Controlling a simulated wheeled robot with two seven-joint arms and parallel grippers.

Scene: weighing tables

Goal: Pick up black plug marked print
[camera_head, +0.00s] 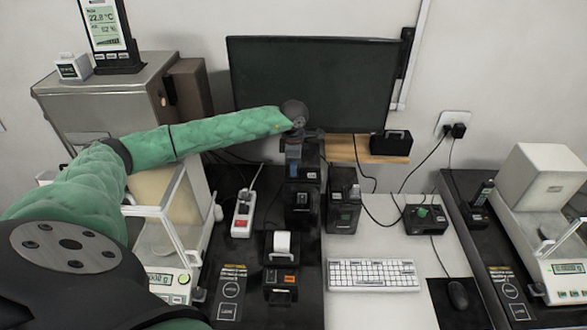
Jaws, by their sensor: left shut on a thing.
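My left arm comes in from the left and reaches to the middle, in front of the monitor. My left gripper (303,178) points down there, above the dark strip of table. It is shut on a dark thing that merges with the gripper and the black devices below, so I cannot read any mark on it. I cannot make out a plug marked print for sure. A white power strip (242,214) with a red switch lies to the left of the gripper. My right gripper is not in view.
A monitor (315,82) stands behind the gripper. A black label printer (281,279), a black device (343,208), a keyboard (373,274) and a mouse (457,294) stand near. Balances flank them at left (167,281) and right (566,280). A wall socket (447,121) has a black plug.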

